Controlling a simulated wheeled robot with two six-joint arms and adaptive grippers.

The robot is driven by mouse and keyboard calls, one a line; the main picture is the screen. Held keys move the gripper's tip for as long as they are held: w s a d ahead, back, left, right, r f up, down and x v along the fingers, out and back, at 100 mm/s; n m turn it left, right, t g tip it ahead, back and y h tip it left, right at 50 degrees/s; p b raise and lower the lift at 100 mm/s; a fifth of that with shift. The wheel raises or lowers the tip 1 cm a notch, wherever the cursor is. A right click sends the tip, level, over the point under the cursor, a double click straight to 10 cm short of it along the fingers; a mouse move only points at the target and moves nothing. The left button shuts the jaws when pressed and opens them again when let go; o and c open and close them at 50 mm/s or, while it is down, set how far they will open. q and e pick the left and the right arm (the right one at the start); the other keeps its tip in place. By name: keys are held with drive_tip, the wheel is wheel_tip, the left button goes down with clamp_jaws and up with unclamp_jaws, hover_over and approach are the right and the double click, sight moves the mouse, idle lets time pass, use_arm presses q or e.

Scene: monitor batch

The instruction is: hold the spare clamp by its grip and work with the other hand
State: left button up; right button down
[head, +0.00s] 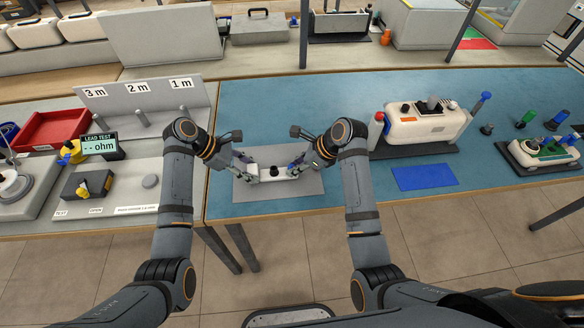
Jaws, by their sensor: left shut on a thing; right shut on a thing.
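A small white block with a black knob (274,171) is at the middle of a grey mat (306,188) on the blue worktop. My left gripper (250,173) is shut at the block's left end. My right gripper (295,169) is shut at its right end. The fingers hide both ends, and I cannot tell whether the block touches the mat. I cannot pick out a spare clamp for certain. Blue and green handled pieces (529,117) stand at the far right.
A white case (425,124) stands on a dark base to the right, behind a blue pad (424,177). A smaller white unit (540,153) is further right. A LEAD TEST meter (99,147) and a red tray (54,128) are left. The worktop behind the grey mat is clear.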

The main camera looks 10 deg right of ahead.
drive_tip(key=c, duration=1.1)
unclamp_jaws()
drive_tip(key=shift+o, duration=0.2)
drive_tip(key=v, duration=1.2)
